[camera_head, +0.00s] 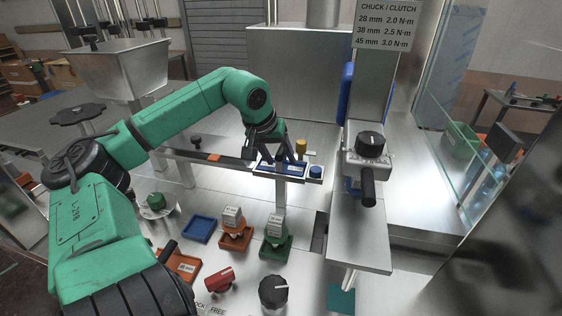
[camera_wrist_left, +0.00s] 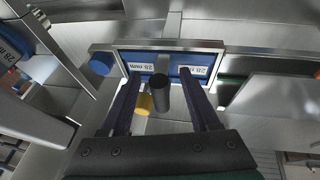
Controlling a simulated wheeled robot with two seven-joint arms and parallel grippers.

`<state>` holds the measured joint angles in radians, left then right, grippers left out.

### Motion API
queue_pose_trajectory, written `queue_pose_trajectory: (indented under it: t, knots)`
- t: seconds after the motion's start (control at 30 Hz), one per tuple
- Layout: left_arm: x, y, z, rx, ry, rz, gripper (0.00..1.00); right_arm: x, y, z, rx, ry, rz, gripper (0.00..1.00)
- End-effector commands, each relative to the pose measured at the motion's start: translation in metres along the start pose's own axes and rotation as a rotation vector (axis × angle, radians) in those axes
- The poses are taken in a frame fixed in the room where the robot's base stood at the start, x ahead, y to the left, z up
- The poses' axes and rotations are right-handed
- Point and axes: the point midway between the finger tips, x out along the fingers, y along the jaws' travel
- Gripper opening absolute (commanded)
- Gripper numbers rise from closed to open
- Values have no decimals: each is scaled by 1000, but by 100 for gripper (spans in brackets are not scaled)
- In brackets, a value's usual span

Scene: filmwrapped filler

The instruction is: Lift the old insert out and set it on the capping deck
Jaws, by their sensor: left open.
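The old insert is a blue plate (camera_head: 291,170) in a steel frame, with a dark upright post. In the left wrist view the insert (camera_wrist_left: 174,71) shows two "28 mm" labels, and its dark post (camera_wrist_left: 160,97) stands near the middle. My left gripper (camera_head: 276,158) is above the insert. In the left wrist view the gripper (camera_wrist_left: 159,76) is open, with one finger on each side of the post, and nothing shows as gripped. Whether the fingers touch the plate is unclear. The steel capping deck (camera_head: 222,257) lies in front. My right gripper is out of view.
An empty blue tray (camera_head: 197,230) is on the deck. Beside it, an orange tray (camera_head: 236,240) and a green tray (camera_head: 275,247) hold labelled pieces. A red switch (camera_head: 219,279) and black knob (camera_head: 273,291) stand in front. A steel column with a clutch (camera_head: 370,145) rises right.

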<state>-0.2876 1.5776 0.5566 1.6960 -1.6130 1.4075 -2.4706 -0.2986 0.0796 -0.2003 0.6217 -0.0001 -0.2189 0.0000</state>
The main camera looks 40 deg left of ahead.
Motion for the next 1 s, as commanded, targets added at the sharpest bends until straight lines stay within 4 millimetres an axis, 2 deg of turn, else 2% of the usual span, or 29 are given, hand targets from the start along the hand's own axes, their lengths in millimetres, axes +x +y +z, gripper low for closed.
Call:
queue_pose_trajectory:
  t: [0.03,0.17,0.53,0.67,0.77,0.83,1.0]
  knots:
    - [0,0,0,0,0,0,50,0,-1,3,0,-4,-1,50]
    - [0,0,0,0,0,0,1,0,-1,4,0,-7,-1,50]
    - [-2,0,-1,0,2,0,0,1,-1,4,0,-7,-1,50]
    - [-11,2,-6,0,3,-1,0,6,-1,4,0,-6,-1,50]
    - [-27,5,-12,1,7,-2,0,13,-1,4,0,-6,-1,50]
    - [-46,9,-21,1,9,-4,0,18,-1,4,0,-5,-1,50]
    - [-108,23,-46,-1,9,-5,0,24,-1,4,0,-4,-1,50]
